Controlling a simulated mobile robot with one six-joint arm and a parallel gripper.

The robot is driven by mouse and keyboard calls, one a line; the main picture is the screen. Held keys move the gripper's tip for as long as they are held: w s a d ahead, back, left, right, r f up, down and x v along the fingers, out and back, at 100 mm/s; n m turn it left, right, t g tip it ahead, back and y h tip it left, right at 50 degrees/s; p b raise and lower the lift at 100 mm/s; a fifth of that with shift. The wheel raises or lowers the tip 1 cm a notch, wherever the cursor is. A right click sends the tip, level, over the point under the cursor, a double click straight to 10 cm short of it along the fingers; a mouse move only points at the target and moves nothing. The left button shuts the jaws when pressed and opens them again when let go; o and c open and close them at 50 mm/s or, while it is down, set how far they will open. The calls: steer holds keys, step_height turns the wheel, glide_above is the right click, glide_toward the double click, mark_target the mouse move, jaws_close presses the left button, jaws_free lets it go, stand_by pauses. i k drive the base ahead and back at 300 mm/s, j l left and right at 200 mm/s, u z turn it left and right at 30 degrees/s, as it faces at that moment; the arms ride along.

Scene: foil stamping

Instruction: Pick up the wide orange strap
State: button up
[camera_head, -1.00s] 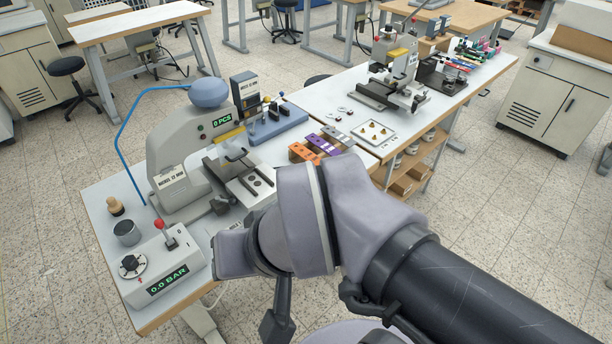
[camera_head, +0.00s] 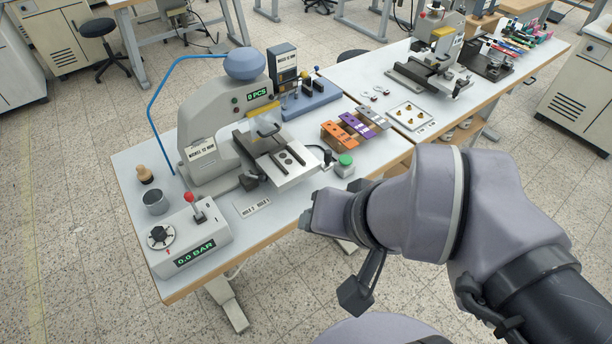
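The wide orange strap (camera_head: 341,138) lies sloped on the table, at the left end of a row of three straps. A purple strap (camera_head: 357,125) and a grey strap (camera_head: 374,115) lie beside it to the right. My arm comes in from the lower right, and its wrist ends in front of the table's front edge, nearer to me than the strap. The fingers of my gripper cannot be made out, and nothing is seen touching the strap.
The stamping press (camera_head: 222,125) stands left of the straps, with its plate (camera_head: 286,160) reaching forward. A green button box (camera_head: 345,165) is in front of the straps. A pressure box (camera_head: 190,238) is at the front left. A white tray (camera_head: 411,116) sits right of the straps.

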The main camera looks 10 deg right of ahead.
mark_target(343, 138)
steer(key=i+l+u, duration=0.3)
steer(key=l+u, duration=0.15)
steer(key=l, duration=0.15)
steer(key=i+l+u, duration=0.15)
steer(key=l+u, duration=0.35)
steer(key=l, duration=0.15)
steer(key=l+u, duration=0.45)
steer(key=l, duration=0.25)
steer(key=l+u, duration=0.5)
steer(key=l, duration=0.25)
